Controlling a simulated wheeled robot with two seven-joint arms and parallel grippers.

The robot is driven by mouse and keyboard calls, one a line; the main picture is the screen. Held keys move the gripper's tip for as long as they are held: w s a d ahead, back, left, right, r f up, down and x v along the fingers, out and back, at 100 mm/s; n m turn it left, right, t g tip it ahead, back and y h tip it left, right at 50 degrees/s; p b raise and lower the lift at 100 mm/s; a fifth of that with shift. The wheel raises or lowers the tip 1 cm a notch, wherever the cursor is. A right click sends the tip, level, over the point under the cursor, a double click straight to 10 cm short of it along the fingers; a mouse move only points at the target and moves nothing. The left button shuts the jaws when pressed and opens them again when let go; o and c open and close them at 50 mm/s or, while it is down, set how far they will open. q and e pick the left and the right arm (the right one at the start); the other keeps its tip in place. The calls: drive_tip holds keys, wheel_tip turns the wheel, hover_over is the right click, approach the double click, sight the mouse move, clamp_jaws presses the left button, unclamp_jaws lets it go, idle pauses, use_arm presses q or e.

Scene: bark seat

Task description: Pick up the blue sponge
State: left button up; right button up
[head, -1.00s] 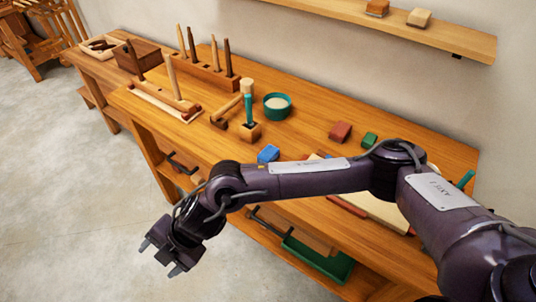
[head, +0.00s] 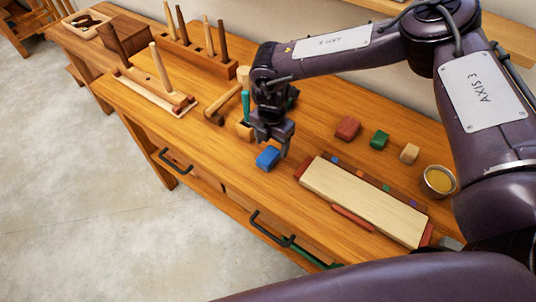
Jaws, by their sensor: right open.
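The blue sponge (head: 268,158) is a small blue block lying on the wooden workbench (head: 225,150), near its front edge, left of the long pale board. My right gripper (head: 272,146) points down just above and behind the sponge. Its jaws are open, with one finger near each side of the sponge's upper part. I cannot tell whether the fingertips reach down around it or touch it. My left gripper is not in view.
Red (head: 347,128), green (head: 379,139) and tan (head: 409,153) blocks lie to the right. A pale board (head: 365,200) with red ends lies front right, near a metal cup (head: 438,181). A wooden mallet (head: 222,103) lies close left. Bench front left is clear.

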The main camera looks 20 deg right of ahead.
sight(272, 150)
drive_tip(key=f, duration=0.2)
drive_tip(key=f+p, duration=0.1)
drive_tip(key=shift+w+d, duration=0.1)
drive_tip(key=shift+d, duration=0.15)
drive_tip(key=shift+f, duration=0.6)
drive_tip(key=c, duration=0.7)
drive_tip(key=shift+c, duration=1.7)
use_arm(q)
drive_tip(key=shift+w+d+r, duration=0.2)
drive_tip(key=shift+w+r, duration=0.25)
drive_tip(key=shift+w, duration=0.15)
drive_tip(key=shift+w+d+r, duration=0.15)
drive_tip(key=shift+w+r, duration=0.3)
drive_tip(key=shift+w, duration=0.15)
